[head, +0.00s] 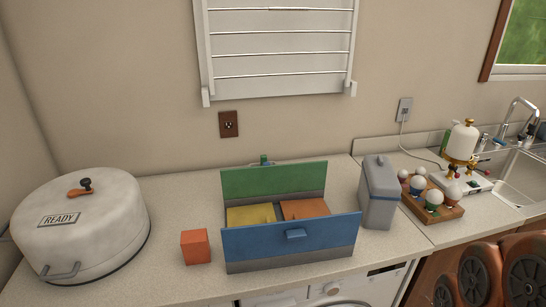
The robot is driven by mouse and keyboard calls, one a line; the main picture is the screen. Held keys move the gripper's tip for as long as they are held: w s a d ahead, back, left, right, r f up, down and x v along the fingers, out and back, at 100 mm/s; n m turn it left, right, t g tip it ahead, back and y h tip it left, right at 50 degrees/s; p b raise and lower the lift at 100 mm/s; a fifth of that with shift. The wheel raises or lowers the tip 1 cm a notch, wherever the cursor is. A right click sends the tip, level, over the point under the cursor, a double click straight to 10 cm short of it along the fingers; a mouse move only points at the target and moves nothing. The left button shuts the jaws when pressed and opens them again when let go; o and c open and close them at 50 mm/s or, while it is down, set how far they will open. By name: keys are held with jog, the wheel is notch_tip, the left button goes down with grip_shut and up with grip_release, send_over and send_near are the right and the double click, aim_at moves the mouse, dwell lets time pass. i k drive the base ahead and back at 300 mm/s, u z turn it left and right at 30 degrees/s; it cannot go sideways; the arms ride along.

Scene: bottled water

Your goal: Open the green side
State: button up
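A box with a green side (262,181) and a blue side (270,243) stands on the counter in the middle of the head view. The green side is at the back and looks upright, with a grey band below it. A small green and grey part, perhaps its handle, shows just behind its top edge. The blue side is at the front and has a blue handle (296,234). A yellow piece (248,215) and an orange piece (304,209) lie between the two sides. The outer face of the green side is hidden. My gripper is not in view.
An orange cube (195,246) sits left of the box, beside a big white lidded drum (82,227) marked READY. A grey container (379,192) stands close on the right, then a wooden tray (449,214) with bulb-like items. A wall rack (278,50) hangs above.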

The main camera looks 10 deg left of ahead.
aim_at(255, 182)
jog(key=u, duration=0.65)
jog(key=i, duration=0.8)
jog(key=u, duration=0.9)
